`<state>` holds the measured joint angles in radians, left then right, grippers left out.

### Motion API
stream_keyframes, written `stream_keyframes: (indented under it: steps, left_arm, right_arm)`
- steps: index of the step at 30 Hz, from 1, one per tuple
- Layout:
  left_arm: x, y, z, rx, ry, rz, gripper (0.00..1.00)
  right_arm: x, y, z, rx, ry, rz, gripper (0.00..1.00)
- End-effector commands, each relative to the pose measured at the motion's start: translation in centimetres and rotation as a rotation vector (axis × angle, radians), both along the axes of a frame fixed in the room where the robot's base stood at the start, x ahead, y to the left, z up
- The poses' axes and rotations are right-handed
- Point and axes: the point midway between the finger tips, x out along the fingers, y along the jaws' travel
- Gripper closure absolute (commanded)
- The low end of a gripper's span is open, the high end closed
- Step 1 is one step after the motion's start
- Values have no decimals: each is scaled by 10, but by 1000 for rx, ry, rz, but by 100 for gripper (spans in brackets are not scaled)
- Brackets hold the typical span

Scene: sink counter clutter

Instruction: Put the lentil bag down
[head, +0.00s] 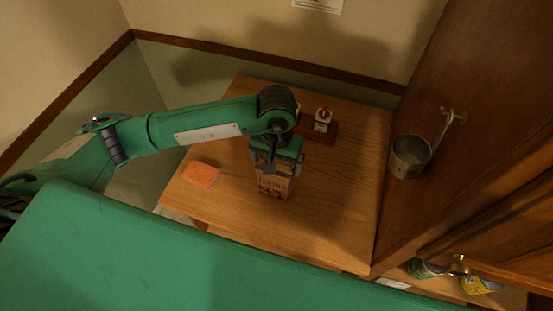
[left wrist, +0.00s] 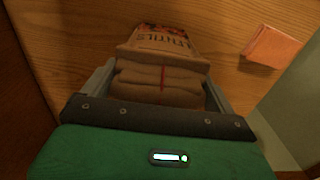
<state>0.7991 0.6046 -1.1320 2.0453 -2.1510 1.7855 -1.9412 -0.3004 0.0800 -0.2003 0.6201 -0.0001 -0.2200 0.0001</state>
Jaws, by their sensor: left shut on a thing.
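The lentil bag (head: 273,186) is a brown bag with dark lettering, over the wooden counter in the head view. My left gripper (head: 276,168) comes down from above and is shut on the bag's upper part. In the left wrist view the bag (left wrist: 160,78) sits between the two fingers of the gripper (left wrist: 158,90), its lettered face pointing away from me. I cannot tell whether the bag's base touches the counter. My right gripper is in neither view.
An orange cloth or sponge (head: 201,175) lies on the wooden counter (head: 335,215), left of the bag. A small red-and-white item (head: 323,117) stands on a dark block at the back. A metal cup (head: 409,157) hangs on the cabinet at right. Counter right of the bag is clear.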

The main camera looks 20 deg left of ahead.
Motion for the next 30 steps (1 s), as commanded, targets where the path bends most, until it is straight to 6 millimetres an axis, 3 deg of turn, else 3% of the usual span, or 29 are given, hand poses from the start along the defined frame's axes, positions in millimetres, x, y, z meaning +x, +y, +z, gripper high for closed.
stream_keyframes:
  steps: [8, 9, 22, 30]
  left_arm:
    - [0, 0, -3, -1, -1, 0, 68]
    - [0, 0, -2, 0, 0, 0, 2]
    - [1, 0, 4, -1, -3, -1, 0]
    - [1, 0, 49, -1, -7, -2, 0]
  right_arm:
    - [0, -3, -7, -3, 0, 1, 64]
    - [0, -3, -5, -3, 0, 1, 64]
    - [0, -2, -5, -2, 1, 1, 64]
    - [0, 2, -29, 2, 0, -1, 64]
